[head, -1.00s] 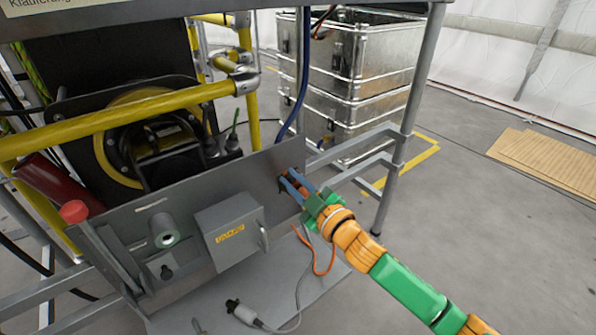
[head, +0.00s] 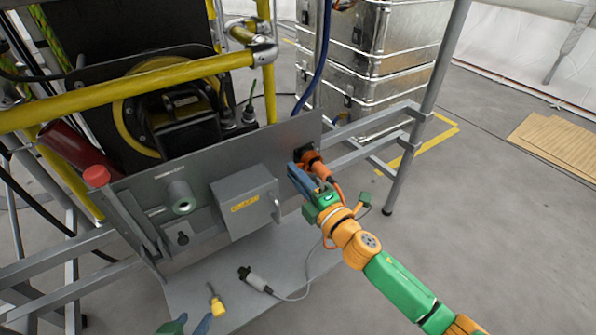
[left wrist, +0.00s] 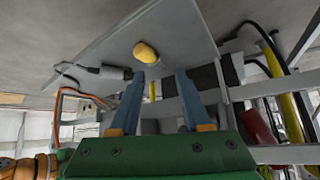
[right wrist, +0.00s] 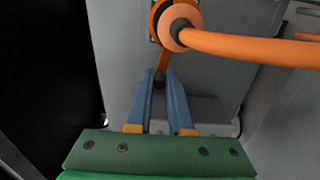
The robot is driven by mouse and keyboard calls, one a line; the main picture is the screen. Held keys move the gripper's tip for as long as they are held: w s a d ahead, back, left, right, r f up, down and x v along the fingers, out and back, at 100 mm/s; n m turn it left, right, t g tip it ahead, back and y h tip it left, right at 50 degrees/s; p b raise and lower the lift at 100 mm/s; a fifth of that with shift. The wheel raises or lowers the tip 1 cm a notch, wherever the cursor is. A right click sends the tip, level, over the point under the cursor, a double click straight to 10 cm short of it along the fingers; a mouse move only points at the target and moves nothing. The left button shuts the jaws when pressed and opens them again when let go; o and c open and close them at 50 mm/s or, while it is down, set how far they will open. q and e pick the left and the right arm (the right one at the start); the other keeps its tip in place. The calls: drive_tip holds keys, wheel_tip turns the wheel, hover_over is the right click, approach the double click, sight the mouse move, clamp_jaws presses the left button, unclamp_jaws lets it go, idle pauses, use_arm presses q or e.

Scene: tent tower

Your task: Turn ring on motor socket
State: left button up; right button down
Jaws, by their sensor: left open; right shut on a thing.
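The orange plug (head: 317,167) sits in the motor socket (head: 303,150) on the grey panel, with its orange cable leading off. In the right wrist view the orange ring (right wrist: 155,22) is around the plug at the panel, and a narrow orange tab (right wrist: 164,62) hangs down from it. My right gripper (head: 295,172) is beside the plug, shut on the tab, whose lower end is between the fingertips (right wrist: 160,75). My left gripper (head: 193,325), at the bottom edge of the head view, is open and empty; its fingers also show in the left wrist view (left wrist: 158,78).
A grey box (head: 247,203) with a handle and a round grey fitting (head: 180,197) are on the panel. A grey connector (head: 253,280) with a cable and a yellow-ended piece (head: 217,302) lie on the lower plate. Yellow tubes and metal crates (head: 370,50) stand behind.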

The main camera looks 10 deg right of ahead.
use_arm(q)
drive_tip(key=shift+w+d+r+t+h, duration=0.15)
drive_tip(key=shift+w+d+r+t, duration=0.1)
drive_tip(key=shift+w+r+t, duration=0.45)
drive_tip(key=shift+w+d+r+t+h, duration=0.2)
drive_tip(key=shift+w+r+t, duration=0.3)
drive_tip(key=shift+w+r, duration=0.35)
use_arm(e)
drive_tip(key=shift+f+n, duration=0.5)
drive_tip(key=shift+n, duration=0.6)
use_arm(q)
drive_tip(key=shift+w, duration=0.1)
use_arm(e)
drive_tip(key=c, duration=0.8)
unclamp_jaws()
drive_tip(key=shift+c, duration=0.2)
use_arm(q)
drive_tip(key=s+f+g, duration=0.1)
drive_tip(key=s+f, duration=0.1)
drive_tip(key=s+a+f+g+y, duration=0.1)
drive_tip(key=s+g, duration=0.1)
drive_tip(key=shift+s+a+f, duration=0.1)
drive_tip(key=shift+s+f, duration=0.1)
drive_tip(key=shift+f, duration=0.2)
use_arm(e)
drive_tip(key=v, duration=0.7)
drive_tip(key=shift+f, duration=0.1)
